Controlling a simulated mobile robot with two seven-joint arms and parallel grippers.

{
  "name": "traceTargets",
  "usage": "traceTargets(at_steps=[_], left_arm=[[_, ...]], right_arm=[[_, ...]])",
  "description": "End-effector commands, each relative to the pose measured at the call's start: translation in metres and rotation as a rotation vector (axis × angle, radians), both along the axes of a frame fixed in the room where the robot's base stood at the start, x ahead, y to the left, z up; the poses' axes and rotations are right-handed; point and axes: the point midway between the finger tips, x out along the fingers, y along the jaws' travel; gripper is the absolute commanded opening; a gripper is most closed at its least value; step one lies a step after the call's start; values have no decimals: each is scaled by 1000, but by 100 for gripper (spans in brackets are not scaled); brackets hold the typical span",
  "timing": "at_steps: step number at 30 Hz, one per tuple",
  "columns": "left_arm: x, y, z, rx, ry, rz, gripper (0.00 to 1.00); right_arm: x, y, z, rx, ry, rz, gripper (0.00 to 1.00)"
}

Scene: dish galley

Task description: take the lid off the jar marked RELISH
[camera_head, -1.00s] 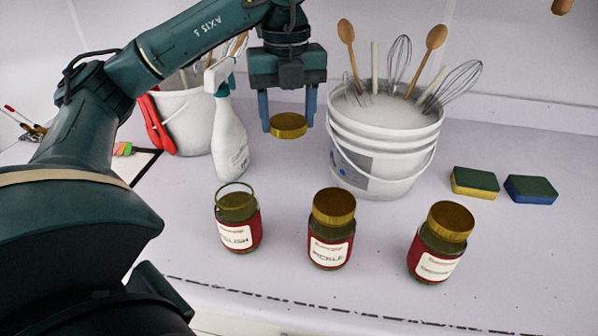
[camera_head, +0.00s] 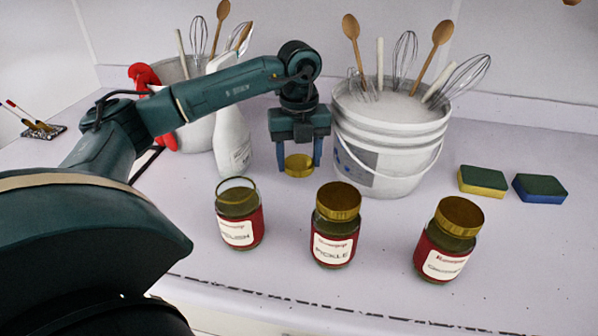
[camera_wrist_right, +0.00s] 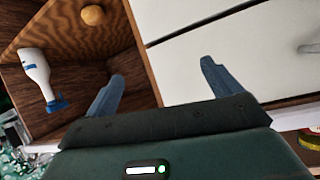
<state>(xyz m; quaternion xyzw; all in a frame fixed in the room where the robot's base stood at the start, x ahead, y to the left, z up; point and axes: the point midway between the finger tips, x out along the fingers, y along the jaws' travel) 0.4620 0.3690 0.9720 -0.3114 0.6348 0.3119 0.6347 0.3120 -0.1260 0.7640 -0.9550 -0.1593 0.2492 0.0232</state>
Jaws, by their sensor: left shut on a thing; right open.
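The jar marked RELISH (camera_head: 240,222) stands upright at the left of a row of three jars in the head view. Its mouth is uncovered and shows a glass rim. My left gripper (camera_head: 299,163) is behind the row, shut on a gold lid (camera_head: 299,168) held low over the counter. I cannot tell whether the lid touches the counter. The jar marked PICKLE (camera_head: 337,232) and the third jar (camera_head: 444,248), at the right, both wear gold lids. My right gripper (camera_wrist_right: 162,88) shows in the right wrist view, open and empty, in front of cabinets.
A white bucket (camera_head: 390,165) with whisks and spoons stands right of my left gripper. A spray bottle (camera_head: 232,140) and another bucket (camera_head: 198,130) stand to its left. Two sponges (camera_head: 482,181) (camera_head: 540,188) lie at the right. The counter (camera_head: 520,265) is clear at the front right.

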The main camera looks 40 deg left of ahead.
Motion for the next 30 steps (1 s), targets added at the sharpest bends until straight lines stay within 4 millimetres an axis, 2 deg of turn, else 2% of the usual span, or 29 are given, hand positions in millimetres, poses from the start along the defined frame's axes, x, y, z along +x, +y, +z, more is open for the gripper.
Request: traceTargets(at_steps=[9, 21, 22, 30], left_arm=[[-1, 0, -37, 0, 1, 0, 28], [0, 0, -44, 0, 0, 0, 28], [0, 0, -42, -1, -1, 0, 58], [0, 0, -42, -1, -1, 0, 77]], right_arm=[[-1, 0, -2, -1, 6, 0, 90], [-2, 1, -6, 1, 8, 3, 90], [-2, 1, -5, 1, 8, 3, 90], [-2, 1, -5, 0, 9, 4, 90]])
